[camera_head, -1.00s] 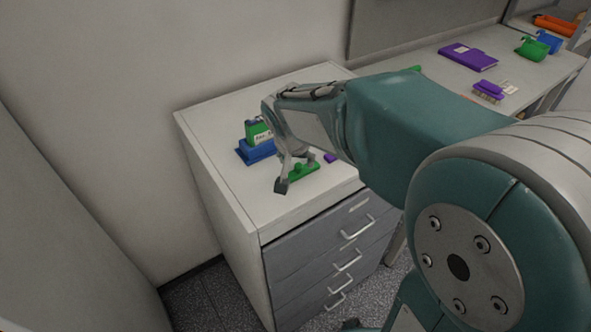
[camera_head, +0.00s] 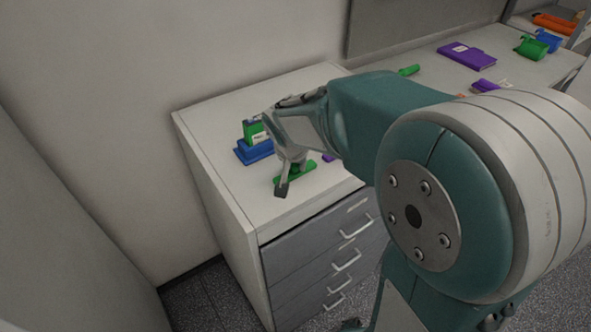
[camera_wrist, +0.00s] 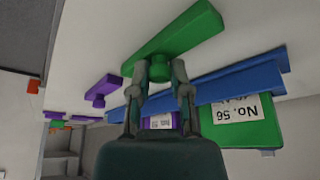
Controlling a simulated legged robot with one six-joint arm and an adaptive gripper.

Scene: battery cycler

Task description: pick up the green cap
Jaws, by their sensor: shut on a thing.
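The green cap is a long flat bar with a small round knob. In the head view the green cap (camera_head: 307,170) lies on top of the white drawer cabinet, partly hidden by my gripper (camera_head: 290,180). In the wrist view the green cap (camera_wrist: 178,40) fills the top middle, its knob between the fingertips of my gripper (camera_wrist: 160,75). The gripper is shut on the knob. The bar looks to be at the cabinet surface; I cannot tell any gap.
A green battery block (camera_head: 253,132) labelled No. 56 stands in a blue base (camera_head: 254,152) behind the gripper. A small purple cap (camera_wrist: 103,90) lies nearby. The cabinet top (camera_head: 225,110) is clear at the back left. A desk at right holds a purple binder (camera_head: 466,56).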

